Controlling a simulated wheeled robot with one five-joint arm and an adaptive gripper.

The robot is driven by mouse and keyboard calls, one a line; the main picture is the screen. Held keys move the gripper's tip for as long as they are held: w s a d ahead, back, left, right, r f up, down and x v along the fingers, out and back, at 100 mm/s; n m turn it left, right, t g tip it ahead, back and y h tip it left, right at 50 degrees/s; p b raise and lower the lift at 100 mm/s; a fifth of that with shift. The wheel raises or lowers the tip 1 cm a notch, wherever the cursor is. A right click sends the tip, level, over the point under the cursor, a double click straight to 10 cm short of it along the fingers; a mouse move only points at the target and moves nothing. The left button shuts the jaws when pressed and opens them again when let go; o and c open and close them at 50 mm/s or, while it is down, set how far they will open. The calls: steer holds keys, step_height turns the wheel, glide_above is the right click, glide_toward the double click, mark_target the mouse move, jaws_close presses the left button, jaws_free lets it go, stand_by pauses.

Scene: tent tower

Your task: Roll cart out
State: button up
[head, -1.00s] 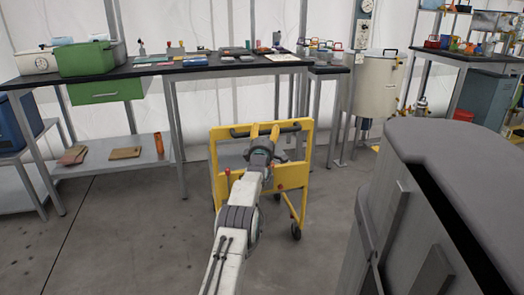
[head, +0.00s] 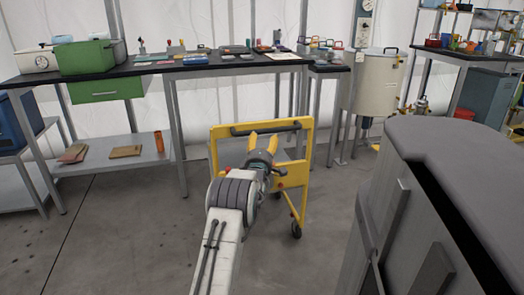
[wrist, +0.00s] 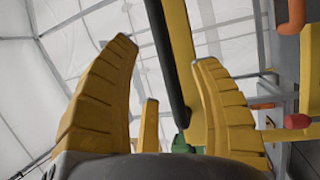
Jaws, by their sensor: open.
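The yellow cart (head: 306,150) stands on the floor in front of the long workbench, with a black handle bar (head: 240,131) across its top. My gripper (head: 263,140) is open and empty at the near side of the cart, with its yellow fingers just below the handle in the head view. In the wrist view, the black bar (wrist: 166,55) and a yellow cart post show between and beyond the open fingers (wrist: 165,80). I cannot tell whether they touch the bar. My arm hides part of the cart's front and lower left.
The black-topped workbench (head: 200,66) with tools and boxes stands behind the cart. A large grey cabinet (head: 440,150) fills the near right. A cream cylindrical tank (head: 373,88) stands at the back right. Grey floor (head: 120,240) is clear at front left.

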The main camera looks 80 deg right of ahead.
steer(key=shift+a+f, duration=0.2)
steer(key=shift+a, duration=0.8)
steer(key=shift+a+f, duration=0.2)
steer(key=shift+a, duration=0.8)
steer(key=shift+w, duration=0.1)
